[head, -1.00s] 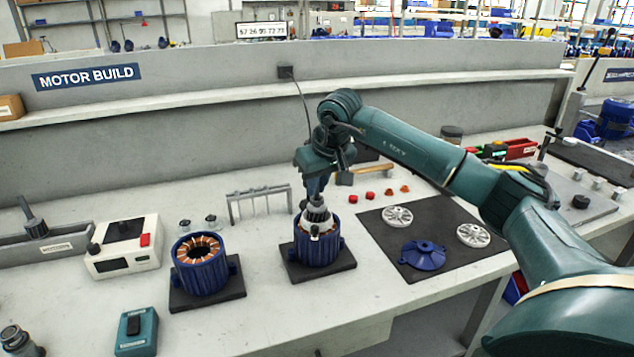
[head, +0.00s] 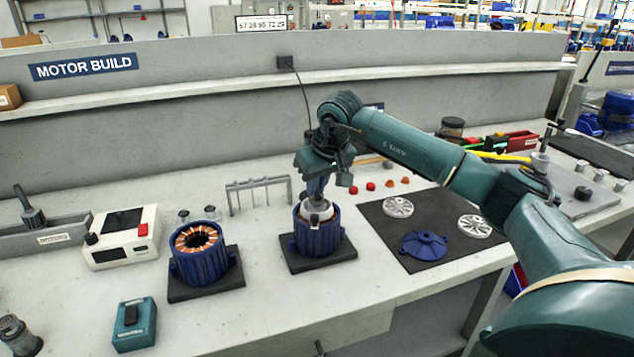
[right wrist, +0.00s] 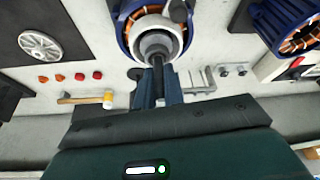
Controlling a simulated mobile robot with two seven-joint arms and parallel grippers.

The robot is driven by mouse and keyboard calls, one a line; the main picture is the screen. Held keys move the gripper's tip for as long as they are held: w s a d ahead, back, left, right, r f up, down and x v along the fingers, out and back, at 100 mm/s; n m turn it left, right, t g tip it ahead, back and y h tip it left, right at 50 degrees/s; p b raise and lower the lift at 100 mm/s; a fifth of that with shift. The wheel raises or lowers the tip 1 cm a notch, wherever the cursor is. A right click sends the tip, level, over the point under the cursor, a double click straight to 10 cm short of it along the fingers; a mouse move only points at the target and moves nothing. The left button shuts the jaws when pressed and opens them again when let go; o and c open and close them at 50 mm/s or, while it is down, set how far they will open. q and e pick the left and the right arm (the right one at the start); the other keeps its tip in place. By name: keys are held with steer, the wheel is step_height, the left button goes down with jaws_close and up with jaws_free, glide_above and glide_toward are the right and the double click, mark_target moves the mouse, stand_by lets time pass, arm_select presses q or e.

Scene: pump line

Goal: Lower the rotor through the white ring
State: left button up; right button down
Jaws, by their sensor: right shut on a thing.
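My right gripper (head: 317,192) points down over the right-hand blue motor housing (head: 317,240). It is shut on the rotor's dark shaft; the rotor (right wrist: 155,44) shows in the right wrist view as a grey rounded end below the fingers. The white ring (head: 319,214) sits at the top of the housing, and in the right wrist view it surrounds the rotor. The rotor body is mostly hidden inside the ring and housing. Whether it touches the ring I cannot tell. My left gripper is not in view.
A second blue housing with copper windings (head: 200,265) stands to the left on a black base. A dark mat (head: 392,232) with a blue end cover (head: 424,246) and two pale discs lies to the right. A grey rack (head: 258,194) stands behind. The bench front is mostly clear.

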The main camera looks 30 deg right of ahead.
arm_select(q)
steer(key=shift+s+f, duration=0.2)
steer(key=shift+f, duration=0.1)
arm_select(e)
steer(key=c, duration=1.6)
jaws_free()
steer(key=shift+r, duration=0.1)
steer(key=o, duration=0.4)
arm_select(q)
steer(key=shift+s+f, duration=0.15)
arm_select(e)
steer(key=shift+o, duration=0.2)
step_height(320, 180, up, 5)
steer(key=p, duration=0.4)
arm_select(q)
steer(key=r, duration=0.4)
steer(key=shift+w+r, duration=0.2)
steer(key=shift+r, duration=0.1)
